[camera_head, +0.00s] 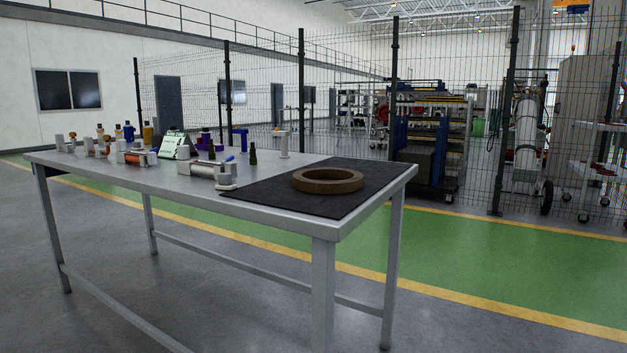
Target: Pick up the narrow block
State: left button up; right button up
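A metal table (110,172) stands ahead of me, with many small parts crowded on its left and middle. I cannot tell which of them, if any, is the narrow block; they are small and partly overlap. Among them are a pale green item (175,146) with a sloped face, a blue item (239,137), a white spool-shaped part (284,144), a small dark upright piece (253,154) and a silver cylindrical part (209,169). Neither of my grippers shows in the head view.
A black mat (270,206) covers the table's right end, with a brown ring (328,180) lying on it. A wire fence (350,105) runs behind the table. A dark cart (425,165) stands at the back right. Open floor (480,250) lies right of the table.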

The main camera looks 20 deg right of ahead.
aim_at(225, 179)
jog(key=z, duration=0.15)
jog(key=i, duration=0.9)
jog(key=z, duration=0.5)
